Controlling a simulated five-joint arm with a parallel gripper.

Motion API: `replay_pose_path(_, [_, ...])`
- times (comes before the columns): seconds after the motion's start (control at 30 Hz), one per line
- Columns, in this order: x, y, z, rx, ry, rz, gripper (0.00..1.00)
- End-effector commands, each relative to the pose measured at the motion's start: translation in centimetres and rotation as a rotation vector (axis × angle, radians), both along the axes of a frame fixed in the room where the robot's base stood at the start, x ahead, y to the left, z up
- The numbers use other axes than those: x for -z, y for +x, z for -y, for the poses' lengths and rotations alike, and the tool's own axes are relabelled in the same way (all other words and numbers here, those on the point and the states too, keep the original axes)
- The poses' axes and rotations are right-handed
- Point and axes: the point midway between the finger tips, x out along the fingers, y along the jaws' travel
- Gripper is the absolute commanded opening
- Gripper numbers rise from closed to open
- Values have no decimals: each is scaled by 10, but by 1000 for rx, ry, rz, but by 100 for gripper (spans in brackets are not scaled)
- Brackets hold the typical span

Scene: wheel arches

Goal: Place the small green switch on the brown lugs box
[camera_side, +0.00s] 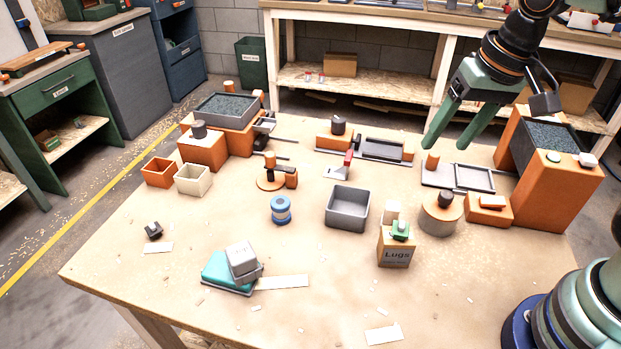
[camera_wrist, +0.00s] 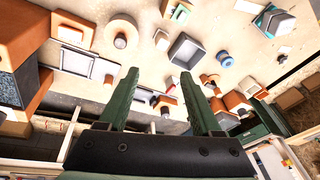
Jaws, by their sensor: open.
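The small green switch (camera_side: 401,229) sits on top of the brown box marked "Lugs" (camera_side: 395,253), toward the front right of the table. In the wrist view the green switch (camera_wrist: 180,13) shows near the top edge, on the box. My gripper (camera_side: 447,146) is open and empty, high above the back right of the table and well apart from the box. Its two green fingers are spread in the wrist view (camera_wrist: 161,72), with nothing between them.
A grey open bin (camera_side: 347,208) and a round tan block with a dark knob (camera_side: 440,217) flank the box. A tall orange stand (camera_side: 560,190) is at the right. A teal block with a grey piece (camera_side: 228,274) lies at front left. The front table is mostly clear.

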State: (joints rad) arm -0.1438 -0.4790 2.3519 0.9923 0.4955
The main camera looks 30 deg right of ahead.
Motion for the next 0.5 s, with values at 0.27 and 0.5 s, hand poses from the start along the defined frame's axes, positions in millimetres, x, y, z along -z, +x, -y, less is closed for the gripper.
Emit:
replay_pose_path(0.27, [-18,-8,39,-277,-144,204,66])
replay_pose_path(0.5, [-19,-9,43,-319,-172,224,66])
